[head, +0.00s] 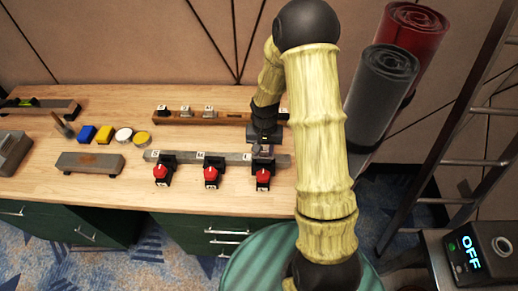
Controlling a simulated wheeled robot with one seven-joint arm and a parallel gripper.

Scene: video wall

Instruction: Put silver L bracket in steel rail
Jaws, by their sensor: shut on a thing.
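A steel rail (225,159) lies along the front part of the wooden workbench, with several red-knobbed clamps on its front side and small letter labels. My gripper (264,141) points down over the right part of this rail, behind the rightmost clamp. It is shut on a small silvery piece, which looks like the silver L bracket (264,151). The bracket is small and partly hidden by the fingers. I cannot tell whether it touches the rail or is just above it.
A wooden rail (220,118) with small labelled pieces lies behind. Red-knobbed clamps (210,175) stand in front of the steel rail. Blue and yellow blocks, round tins and a grey block (92,162) lie left. Rolls (380,80) and a ladder (470,130) stand right.

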